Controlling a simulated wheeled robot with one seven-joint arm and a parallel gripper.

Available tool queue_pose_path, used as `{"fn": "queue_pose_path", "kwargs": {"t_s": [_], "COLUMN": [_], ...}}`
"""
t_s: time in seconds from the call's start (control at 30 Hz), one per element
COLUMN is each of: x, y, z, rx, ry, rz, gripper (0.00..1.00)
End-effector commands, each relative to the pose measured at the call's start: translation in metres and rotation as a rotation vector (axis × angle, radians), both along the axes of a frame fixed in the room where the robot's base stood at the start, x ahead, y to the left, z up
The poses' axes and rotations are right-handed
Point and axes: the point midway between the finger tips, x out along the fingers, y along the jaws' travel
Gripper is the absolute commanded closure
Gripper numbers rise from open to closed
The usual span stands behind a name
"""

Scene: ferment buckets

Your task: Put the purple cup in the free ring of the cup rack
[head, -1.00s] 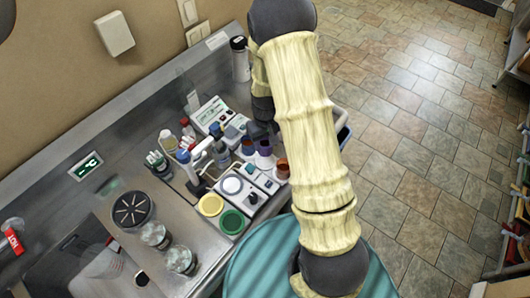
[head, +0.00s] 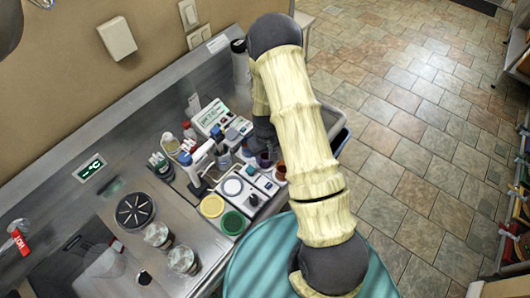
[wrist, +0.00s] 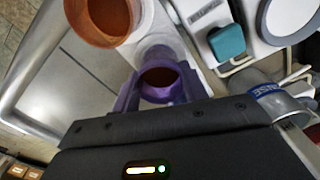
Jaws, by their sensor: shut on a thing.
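The purple cup (wrist: 161,84) is at the front of my gripper in the wrist view, mouth toward the camera, with a dark reddish inside. It also shows small in the head view (head: 264,160). My gripper (head: 264,140) is shut on it; the fingertips are hard to make out. A pale, round part of the cup rack (wrist: 158,45) lies just beyond the purple cup. An orange cup (wrist: 100,15) sits in a pale ring at the upper left; it also shows in the head view (head: 280,171). I cannot tell whether the purple cup is inside a ring.
Left of the rack in the head view are a white device with a round plate (head: 231,187), a yellow lid (head: 212,205) and a green lid (head: 233,222). Bottles and a meter (head: 209,117) crowd behind. A grey tray (wrist: 80,75) lies beside the rack.

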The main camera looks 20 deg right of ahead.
Motion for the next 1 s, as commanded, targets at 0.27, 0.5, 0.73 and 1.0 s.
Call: {"fn": "queue_pose_path", "kwargs": {"t_s": [0.27,0.5,0.73,1.0], "x": [0.0,0.0,0.001,0.002], "y": [0.0,0.0,0.0,0.0], "z": [-0.001,-0.003,-0.003,0.009], "rx": [0.0,0.0,-0.001,-0.001], "ry": [-0.001,-0.001,-0.001,-0.006], "rz": [0.0,-0.001,-0.001,-0.001], "gripper": [0.8,0.35,0.35,0.35]}}
